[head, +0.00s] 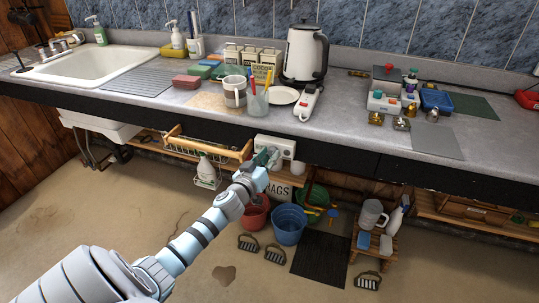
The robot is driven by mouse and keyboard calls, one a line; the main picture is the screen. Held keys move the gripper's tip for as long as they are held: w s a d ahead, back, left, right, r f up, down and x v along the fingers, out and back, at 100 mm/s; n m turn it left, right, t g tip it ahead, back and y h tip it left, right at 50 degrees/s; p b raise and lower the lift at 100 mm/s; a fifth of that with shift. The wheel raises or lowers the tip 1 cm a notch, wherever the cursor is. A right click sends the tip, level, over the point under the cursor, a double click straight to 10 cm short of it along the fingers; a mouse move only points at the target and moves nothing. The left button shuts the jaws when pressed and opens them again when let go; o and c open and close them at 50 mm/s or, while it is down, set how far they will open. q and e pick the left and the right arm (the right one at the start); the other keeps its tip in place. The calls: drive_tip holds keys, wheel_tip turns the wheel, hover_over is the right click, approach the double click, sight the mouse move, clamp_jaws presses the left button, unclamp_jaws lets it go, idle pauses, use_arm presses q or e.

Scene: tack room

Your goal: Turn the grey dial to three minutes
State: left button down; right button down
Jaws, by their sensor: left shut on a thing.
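A white control box (284,142) is fixed to the front of the counter, just under its edge. My left gripper (268,158) reaches up to the left part of this box and is shut on the grey dial there. The fingers cover most of the dial, so its pointer and any minute marks cannot be read at this size. My right gripper is not in view.
Above, the grey counter (340,128) carries a white kettle (303,52), a cup of pens (258,102) and a white sink (85,62). A wooden rack (205,146) hangs left of the gripper. Buckets (289,224) and a small stool (374,240) stand below.

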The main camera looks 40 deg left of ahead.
use_arm(q)
drive_tip(key=m+p, duration=0.1)
drive_tip(key=m, duration=0.2)
drive_tip(key=shift+r+g, duration=0.1)
drive_tip(key=shift+g, duration=0.2)
drive_tip(key=m+p, duration=0.1)
drive_tip(key=m, duration=0.2)
drive_tip(key=shift+m+y, duration=0.3)
drive_tip(key=m+p, duration=0.1)
drive_tip(key=m, duration=0.2)
drive_tip(key=shift+d+g+y, duration=0.1)
drive_tip(key=shift+g+y, duration=0.2)
drive_tip(key=m, duration=0.3)
drive_tip(key=shift+w, duration=0.1)
drive_tip(key=m+y, duration=0.1)
drive_tip(key=m, duration=0.2)
drive_tip(key=shift+d+m, duration=0.1)
drive_tip(key=shift+m, duration=0.2)
drive_tip(key=m+y, duration=0.1)
drive_tip(key=m, duration=0.6)
drive_tip(key=shift+d+b, duration=0.1)
drive_tip(key=shift+b, duration=0.3)
drive_tip(key=m, duration=0.4)
drive_tip(key=shift+f+y+b, duration=0.2)
drive_tip(key=shift+y+b, duration=0.1)
drive_tip(key=shift+b, duration=0.05)
drive_tip(key=shift+m, duration=0.4)
